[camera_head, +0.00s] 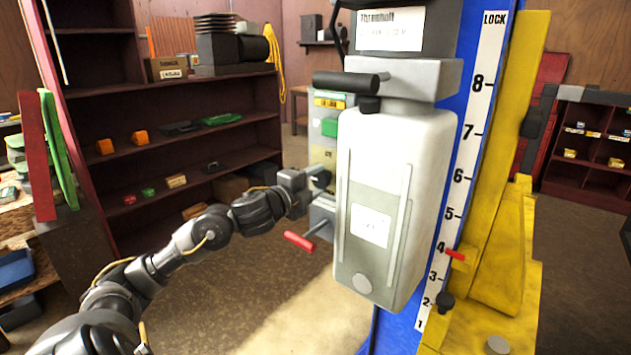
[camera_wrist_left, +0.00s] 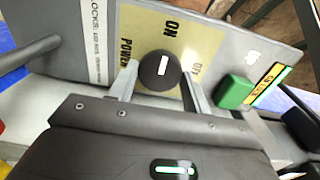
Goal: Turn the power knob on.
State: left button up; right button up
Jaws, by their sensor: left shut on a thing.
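The power knob (camera_wrist_left: 160,71) is round and black with a short white mark, on a panel plate (camera_wrist_left: 207,47) lettered POWER, ON and OFF. In the left wrist view the mark runs nearly upright, roughly toward the ON lettering above the knob; OFF is to its right. My left gripper (camera_wrist_left: 158,80) has one finger on each side of the knob and is shut on it. In the head view my left gripper (camera_head: 308,181) is at the panel beside the grey lift housing (camera_head: 392,205), and the knob is not clear there. My right gripper is not in view.
A green button (camera_wrist_left: 234,91) sits right of the knob in the left wrist view. A red-handled lever (camera_head: 300,241) sticks out below my gripper. A blue post (camera_head: 466,55) with a number scale and yellow arms stand right. Shelves (camera_head: 180,143) fill the back left.

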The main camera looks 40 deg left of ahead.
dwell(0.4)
pick_arm(q)
jog(key=o, duration=1)
jog(key=shift+s, duration=0.1)
jog(key=shift+s+f, duration=0.1)
jog(key=shift+s, duration=0.15)
jog(key=shift+s+b, duration=0.8)
jog(key=shift+s, duration=4.3)
